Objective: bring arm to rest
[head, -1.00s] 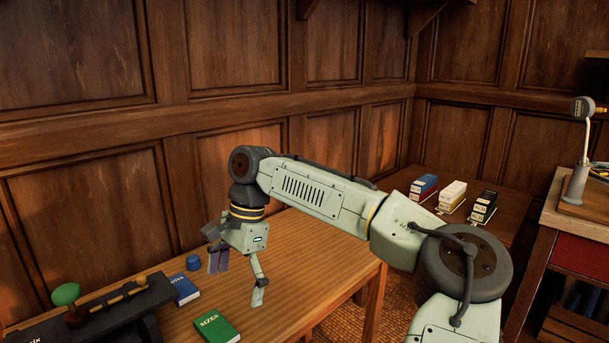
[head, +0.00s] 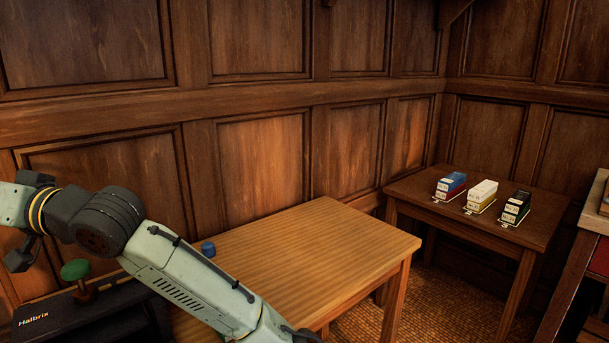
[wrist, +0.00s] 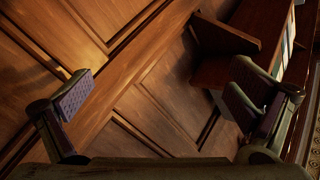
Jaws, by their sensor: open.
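My gripper (wrist: 163,90) is open in the wrist view. Its two padded fingers stand wide apart with nothing between them, facing the wood-panelled wall. In the head view my arm reaches from the bottom centre up and to the left, over the near left part of the wooden table (head: 320,240). The gripper end is at the left edge there, raised above the table, and its fingertips are cut off by the frame.
A small blue cylinder (head: 208,249) stands on the table beside my arm. A dark device with a green knob (head: 75,270) is below my gripper end. A side table (head: 420,195) holds three small box stacks. The table's right half is clear.

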